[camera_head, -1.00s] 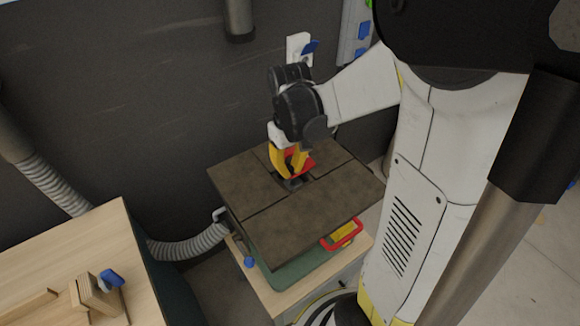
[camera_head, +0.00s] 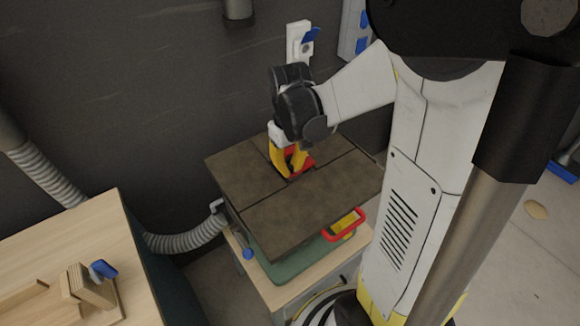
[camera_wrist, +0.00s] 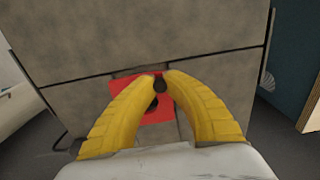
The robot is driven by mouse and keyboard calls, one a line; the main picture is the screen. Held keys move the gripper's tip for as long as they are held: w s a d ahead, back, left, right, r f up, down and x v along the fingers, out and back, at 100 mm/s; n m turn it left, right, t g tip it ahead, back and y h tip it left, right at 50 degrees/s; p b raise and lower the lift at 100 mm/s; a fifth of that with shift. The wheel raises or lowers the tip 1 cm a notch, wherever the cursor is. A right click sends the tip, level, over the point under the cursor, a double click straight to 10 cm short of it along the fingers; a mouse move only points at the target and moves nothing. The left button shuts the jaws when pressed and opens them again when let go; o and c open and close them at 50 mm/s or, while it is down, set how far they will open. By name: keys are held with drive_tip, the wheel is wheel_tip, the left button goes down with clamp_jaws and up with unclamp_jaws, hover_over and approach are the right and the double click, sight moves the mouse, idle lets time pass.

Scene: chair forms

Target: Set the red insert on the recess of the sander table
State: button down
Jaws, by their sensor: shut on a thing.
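The red insert (camera_wrist: 127,90) is a flat red plate between and beyond the yellow fingers of my gripper (camera_wrist: 160,82) in the wrist view. My gripper is shut on a small dark part at the middle of the insert. In the head view, my gripper (camera_head: 291,174) points down at the middle of the sander table (camera_head: 310,206), a brown square top with dark grooves. A bit of the red insert (camera_head: 306,161) shows beside the fingers. The insert is at or just above the recess, which is mostly hidden; I cannot tell whether it lies flush.
A red handle with a yellow part (camera_head: 343,224) sits at the table's front right edge. A grey hose (camera_head: 190,241) runs along the left. A wooden bench (camera_head: 70,235) with a blue-tipped wooden jig (camera_head: 90,285) stands at the lower left. A wall lies behind.

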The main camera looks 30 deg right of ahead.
drive_tip(key=shift+f+b, duration=1.2)
drive_tip(key=shift+f, duration=0.25)
drive_tip(key=c, duration=1.4)
unclamp_jaws()
drive_tip(key=shift+r, duration=0.1)
drive_tip(key=shift+r, duration=0.1)
wheel_tip(320, 180, up, 12)
drive_tip(key=shift+f, duration=0.1)
drive_tip(key=shift+s+a+r+t, duration=0.1)
drive_tip(key=shift+s+a+t, duration=1.1)
drive_tip(key=shift+a, duration=0.5)
drive_tip(key=shift+s+a+r+t, duration=0.1)
drive_tip(key=shift+s+a+t, duration=1.1)
drive_tip(key=shift+a, duration=0.55)
drive_tip(key=shift+s+a+r+t, duration=0.1)
drive_tip(key=shift+s+a+t, duration=1.1)
drive_tip(key=shift+a, duration=0.5)
